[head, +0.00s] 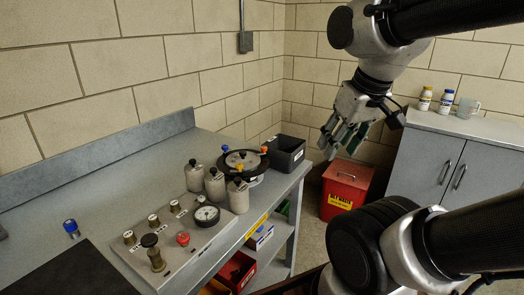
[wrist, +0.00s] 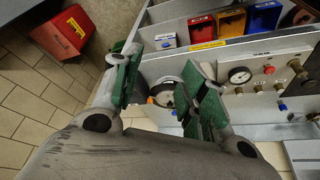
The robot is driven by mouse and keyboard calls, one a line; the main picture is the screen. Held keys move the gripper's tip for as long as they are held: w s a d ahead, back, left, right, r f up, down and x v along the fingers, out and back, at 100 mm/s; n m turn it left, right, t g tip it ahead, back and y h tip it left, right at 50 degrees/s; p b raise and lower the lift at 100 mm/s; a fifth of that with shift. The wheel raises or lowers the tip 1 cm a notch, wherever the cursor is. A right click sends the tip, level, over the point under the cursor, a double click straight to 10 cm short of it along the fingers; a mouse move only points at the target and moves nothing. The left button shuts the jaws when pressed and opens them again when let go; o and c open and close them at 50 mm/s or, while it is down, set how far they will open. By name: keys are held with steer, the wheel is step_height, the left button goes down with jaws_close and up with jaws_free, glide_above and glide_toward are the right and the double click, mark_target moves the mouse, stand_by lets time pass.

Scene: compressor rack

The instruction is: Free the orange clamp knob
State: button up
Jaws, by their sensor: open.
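A dark round pot (head: 246,160) with a pale centre sits near the back right of the bench, with small knobs around its rim. An orange knob (head: 264,149) is at its right side, and another orange spot (head: 239,167) is at its front, partly behind a bottle cap. A blue knob (head: 225,148) is at its left. My gripper (head: 336,142) is open and empty, in the air right of the pot and beyond the bench edge. In the wrist view its green-padded fingers (wrist: 162,64) are apart; an orange spot (wrist: 151,100) by a round form shows between them, and nothing touches it.
Grey bottles (head: 215,184) stand just in front of the pot, beside a panel with gauge (head: 206,215) and valves. A black bin (head: 286,153) stands behind right. A red waste box (head: 346,187) is on the floor. Coloured bins (wrist: 230,22) sit on the lower shelf.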

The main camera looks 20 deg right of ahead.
steer(key=m+g, duration=0.4)
steer(key=m, duration=0.4)
glide_above(264, 147)
step_height(264, 147, down, 7)
steer(key=shift+w+f, duration=0.15)
steer(key=shift+r+m, duration=0.35)
steer(key=shift+m, duration=0.45)
steer(key=shift+f+m, duration=0.3)
steer(key=shift+m, duration=0.1)
step_height(264, 147, down, 7)
steer(key=shift+f, duration=0.2)
